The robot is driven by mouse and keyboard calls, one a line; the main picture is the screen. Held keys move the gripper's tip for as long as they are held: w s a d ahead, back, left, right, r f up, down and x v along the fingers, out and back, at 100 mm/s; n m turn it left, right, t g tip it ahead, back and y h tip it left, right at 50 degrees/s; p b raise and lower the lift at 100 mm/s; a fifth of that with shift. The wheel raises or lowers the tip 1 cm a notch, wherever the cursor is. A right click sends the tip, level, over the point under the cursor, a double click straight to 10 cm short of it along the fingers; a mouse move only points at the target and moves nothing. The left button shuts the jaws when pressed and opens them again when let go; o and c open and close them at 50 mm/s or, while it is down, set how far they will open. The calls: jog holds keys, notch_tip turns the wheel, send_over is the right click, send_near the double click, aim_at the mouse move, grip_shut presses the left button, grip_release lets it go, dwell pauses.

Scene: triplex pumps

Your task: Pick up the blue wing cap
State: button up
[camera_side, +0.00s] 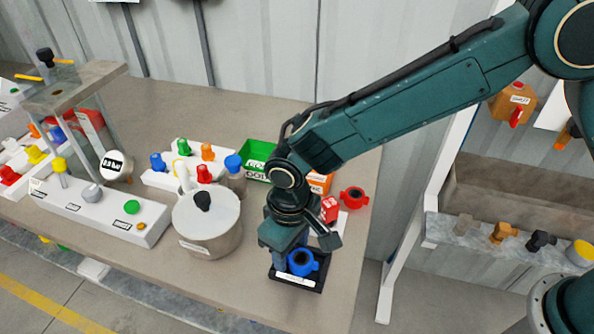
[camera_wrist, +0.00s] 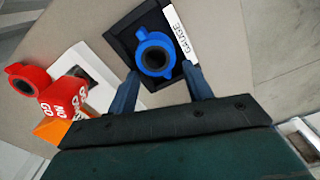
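The blue wing cap (camera_side: 303,270) sits on a black square gauge tray (camera_side: 284,279) near the front right of the table. It is a ring with a dark hole and side wings, and it also shows in the wrist view (camera_wrist: 154,42). My gripper (camera_side: 304,247) is open just above the cap. In the wrist view its two fingers (camera_wrist: 160,72) are spread wide, with the cap beyond and between their tips. Nothing is held. In the side view my gripper partly covers the tray. I cannot tell whether the fingertips reach the cap's height.
A red wing cap (camera_side: 353,198) and a red NO GO block (camera_wrist: 64,98) stand close by, with an orange box (camera_side: 320,183) and a green bin (camera_side: 258,160) behind. A metal pot (camera_side: 208,226) stands left. Bare table lies in front of the pot.

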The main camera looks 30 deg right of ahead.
jog(key=c, duration=0.8)
jog(key=shift+o, duration=0.2)
notch_tip(320, 180, up, 20)
dwell(0.6)
